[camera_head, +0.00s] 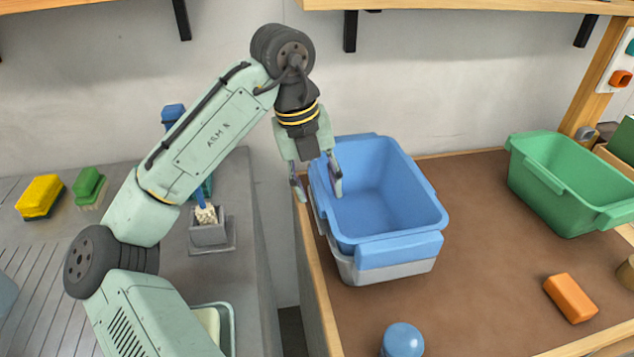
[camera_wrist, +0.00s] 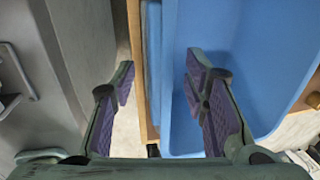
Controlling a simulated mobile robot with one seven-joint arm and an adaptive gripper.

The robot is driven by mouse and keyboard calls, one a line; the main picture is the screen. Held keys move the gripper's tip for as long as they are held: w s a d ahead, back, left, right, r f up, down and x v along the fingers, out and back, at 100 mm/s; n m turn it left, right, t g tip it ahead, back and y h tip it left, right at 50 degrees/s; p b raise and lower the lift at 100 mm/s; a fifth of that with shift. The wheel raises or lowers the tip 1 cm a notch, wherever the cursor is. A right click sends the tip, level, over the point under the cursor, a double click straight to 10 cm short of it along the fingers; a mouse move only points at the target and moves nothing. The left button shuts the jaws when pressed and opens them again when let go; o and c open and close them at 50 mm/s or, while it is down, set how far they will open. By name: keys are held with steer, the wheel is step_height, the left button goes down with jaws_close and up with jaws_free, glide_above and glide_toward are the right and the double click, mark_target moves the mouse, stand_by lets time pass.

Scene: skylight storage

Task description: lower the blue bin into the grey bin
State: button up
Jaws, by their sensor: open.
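The blue bin (camera_head: 385,195) sits nested in the grey bin (camera_head: 375,268) near the left edge of the brown table. The grey bin shows only as a band below the blue one. My gripper (camera_head: 316,190) is open at the blue bin's left wall, with one finger outside it and one inside. In the wrist view, my gripper (camera_wrist: 162,90) has its fingers apart, and the blue bin (camera_wrist: 255,60) fills the right side. The grey bin cannot be made out there. I cannot tell whether either finger touches the wall.
A green bin (camera_head: 570,180) stands at the right of the brown table (camera_head: 480,230). An orange block (camera_head: 571,298) and a blue round-topped item (camera_head: 402,340) are nearer the front. A grey counter (camera_head: 240,260) with sponges and a brush holder is at left, across a gap.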

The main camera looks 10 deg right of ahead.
stand_by(0.6)
steer(key=shift+a+r+p, duration=0.15)
steer(key=shift+r+p, duration=0.6)
steer(key=shift+a+r+p, duration=0.15)
steer(key=shift+r+p, duration=0.55)
steer(key=shift+p, duration=0.05)
steer(key=shift+a+r+p, duration=0.25)
steer(key=shift+r, duration=0.95)
steer(key=shift+a+r+p, duration=0.2)
steer(key=shift+a+r, duration=0.05)
steer(key=shift+r, duration=0.95)
